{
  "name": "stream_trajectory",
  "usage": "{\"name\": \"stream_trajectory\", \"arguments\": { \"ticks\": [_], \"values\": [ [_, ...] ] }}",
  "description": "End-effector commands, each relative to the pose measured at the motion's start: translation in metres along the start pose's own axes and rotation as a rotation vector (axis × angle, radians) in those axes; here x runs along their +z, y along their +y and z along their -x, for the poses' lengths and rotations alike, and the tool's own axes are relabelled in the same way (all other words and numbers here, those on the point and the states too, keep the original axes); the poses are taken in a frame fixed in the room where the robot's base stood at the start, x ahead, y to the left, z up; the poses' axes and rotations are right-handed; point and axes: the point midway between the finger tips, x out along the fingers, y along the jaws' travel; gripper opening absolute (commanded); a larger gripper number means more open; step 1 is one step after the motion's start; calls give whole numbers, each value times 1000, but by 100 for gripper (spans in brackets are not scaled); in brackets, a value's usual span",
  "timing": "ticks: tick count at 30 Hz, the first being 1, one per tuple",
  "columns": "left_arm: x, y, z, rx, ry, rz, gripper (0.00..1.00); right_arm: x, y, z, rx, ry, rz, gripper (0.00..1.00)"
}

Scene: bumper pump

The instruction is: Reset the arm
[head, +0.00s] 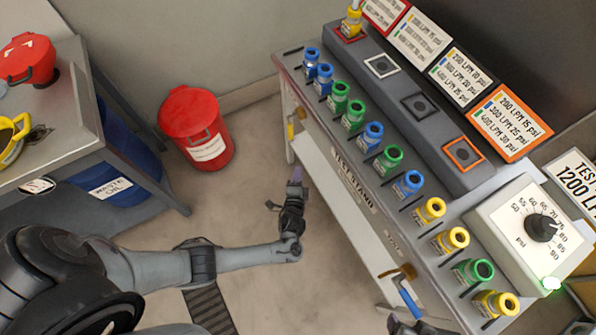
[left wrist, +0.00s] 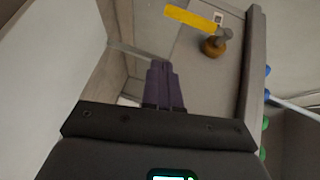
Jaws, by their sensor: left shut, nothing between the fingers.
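My left arm reaches in from the left in the head view. Its gripper (head: 297,174) hangs over the floor, just left of the test stand (head: 352,185) and apart from it. In the left wrist view, the purple fingers (left wrist: 165,86) lie side by side, shut and empty. A dark part at the bottom edge of the head view, below the blue-handled valve, may belong to my right gripper; its fingers cannot be made out.
The test stand carries a row of blue, green and yellow bumpers (head: 388,158) and a pressure dial (head: 541,228). A red bin (head: 196,127) stands on the floor behind. A grey table (head: 60,110) is at left. A yellow-handled valve (left wrist: 215,45) shows in the left wrist view.

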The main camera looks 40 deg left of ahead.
Motion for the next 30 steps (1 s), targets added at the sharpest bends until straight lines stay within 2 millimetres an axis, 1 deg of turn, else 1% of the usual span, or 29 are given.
{"name": "stream_trajectory", "arguments": {
  "ticks": [8,11,13,14,17,19,21,24,26,29,30],
  "values": [
    [1,1,1,2,0,-1,0,0,-1,0,-2,0,-3,72],
    [6,7,7,15,-3,-9,0,-1,0,1,-2,0,-3,72],
    [14,15,16,32,-8,-20,0,-1,0,3,-2,0,-3,72],
    [18,20,20,41,-11,-26,0,-1,0,4,-2,0,-3,72],
    [41,36,38,78,-34,-47,0,-3,0,8,0,0,-1,72],
    [60,45,56,111,-62,-39,0,-4,1,12,1,-1,1,72],
    [72,49,75,154,-80,4,0,-5,2,17,4,-1,4,72],
    [81,53,97,251,-108,96,0,-7,3,23,6,-2,7,72],
    [83,53,107,320,-128,166,0,-8,3,26,6,-2,7,72],
    [82,45,124,444,-160,306,0,-10,3,32,6,-2,7,72],
    [81,38,129,496,-172,367,0,-10,3,34,6,-2,7,72]
  ]
}}
